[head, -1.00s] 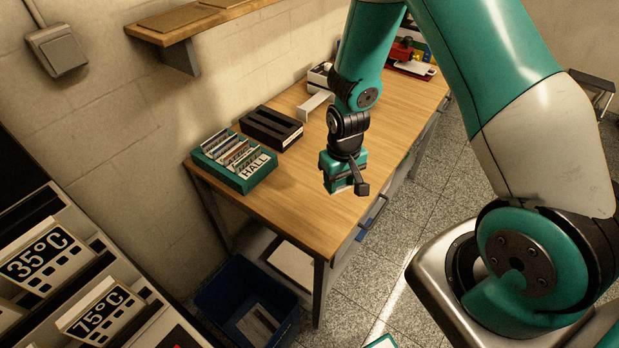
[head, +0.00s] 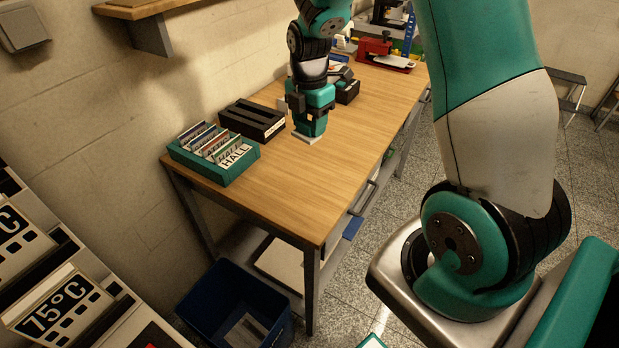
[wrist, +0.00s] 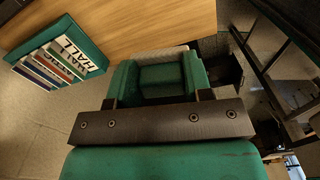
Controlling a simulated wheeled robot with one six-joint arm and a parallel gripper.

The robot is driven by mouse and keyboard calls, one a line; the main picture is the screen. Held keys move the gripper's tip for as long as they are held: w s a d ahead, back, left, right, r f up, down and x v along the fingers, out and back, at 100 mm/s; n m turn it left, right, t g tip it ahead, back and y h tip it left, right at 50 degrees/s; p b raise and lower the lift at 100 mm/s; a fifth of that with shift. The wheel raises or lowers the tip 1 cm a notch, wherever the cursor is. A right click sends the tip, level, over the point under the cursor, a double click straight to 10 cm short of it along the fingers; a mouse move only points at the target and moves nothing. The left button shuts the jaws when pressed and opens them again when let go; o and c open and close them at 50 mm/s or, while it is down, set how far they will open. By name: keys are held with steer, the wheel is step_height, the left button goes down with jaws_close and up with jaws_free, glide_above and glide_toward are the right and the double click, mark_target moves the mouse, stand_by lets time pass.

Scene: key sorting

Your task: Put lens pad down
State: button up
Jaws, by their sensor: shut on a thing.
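My gripper (head: 308,134) points down over the wooden workbench (head: 290,190), to the right of the black slotted holder. It is shut on a small pale, flat pad (head: 306,139), which I take to be the lens pad. In the head view the pad shows under the fingertips, at or very close to the bench top; I cannot tell if it touches. In the wrist view the pad's light edge (wrist: 157,53) shows beyond the green fingers of my gripper (wrist: 163,68). Most of the pad is hidden by the fingers.
A green card tray marked HALL (head: 236,171) sits at the bench's near left. The black slotted holder (head: 252,119) is behind it. A red tool (head: 380,55) stands at the far end. A blue bin (head: 235,305) is on the floor. The front bench top is clear.

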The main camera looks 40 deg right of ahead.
mark_target(312, 191)
steer(key=shift+d+r+n, duration=0.2)
steer(key=shift+d+n, duration=0.15)
steer(key=shift+n, duration=0.55)
step_height(312, 191, down, 20)
steer(key=shift+r+p, duration=0.15)
steer(key=shift+p, duration=1)
steer(key=o, duration=0.9)
